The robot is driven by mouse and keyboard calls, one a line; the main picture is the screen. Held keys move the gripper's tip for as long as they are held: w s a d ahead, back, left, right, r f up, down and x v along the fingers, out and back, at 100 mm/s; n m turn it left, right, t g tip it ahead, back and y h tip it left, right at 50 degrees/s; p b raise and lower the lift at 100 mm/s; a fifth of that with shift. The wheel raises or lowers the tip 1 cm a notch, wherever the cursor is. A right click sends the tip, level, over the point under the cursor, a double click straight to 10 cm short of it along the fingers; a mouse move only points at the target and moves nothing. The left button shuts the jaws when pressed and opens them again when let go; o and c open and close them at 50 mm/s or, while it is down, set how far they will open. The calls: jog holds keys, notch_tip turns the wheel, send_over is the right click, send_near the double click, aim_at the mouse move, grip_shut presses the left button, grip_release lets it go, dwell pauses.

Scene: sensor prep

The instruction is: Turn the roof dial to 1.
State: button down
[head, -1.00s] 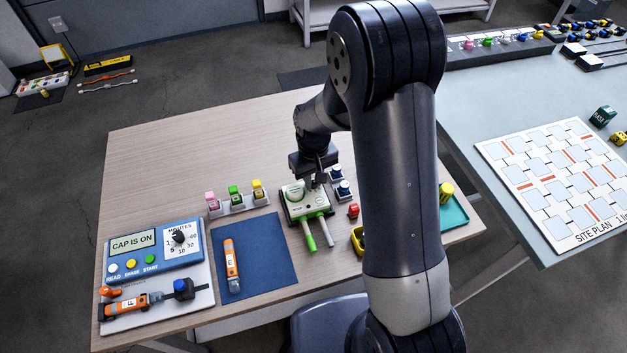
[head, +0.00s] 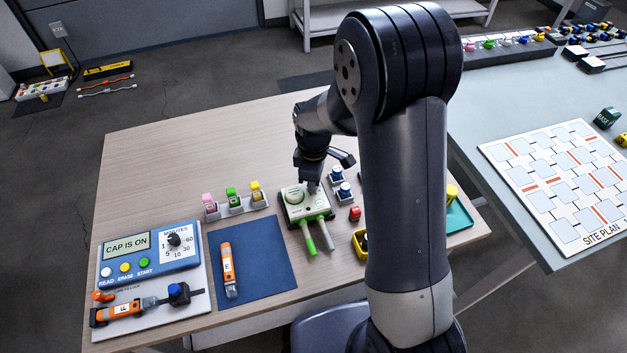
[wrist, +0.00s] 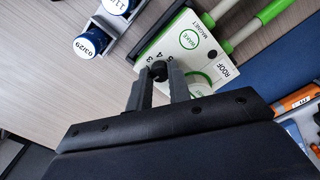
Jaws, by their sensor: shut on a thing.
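The cream device (head: 296,195) with a green ring sits on the table, with a green handle and a pale handle pointing toward the near edge. In the wrist view its panel (wrist: 190,62) reads ROOF and WAKE MAGNET. The small black roof dial (wrist: 159,70) stands beside printed numbers, of which 3, 4 and 5 show. My gripper (wrist: 160,80) is shut on the dial, one finger on each side. The dial's pointer and the number 1 cannot be made out. In the head view my gripper (head: 312,187) is over the device's right part and hides the dial.
Blue-capped jars (head: 340,182) stand close to the right of the device, with a red block (head: 355,214) nearer. A blue mat (head: 258,262) and a CAP IS ON panel (head: 150,255) lie to the left. The table's far left is clear.

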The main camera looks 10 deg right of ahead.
jog(key=shift+n, duration=0.9)
jog(key=c, duration=1.3)
grip_release()
notch_tip(320, 180, up, 11)
jog(key=shift+f, duration=0.1)
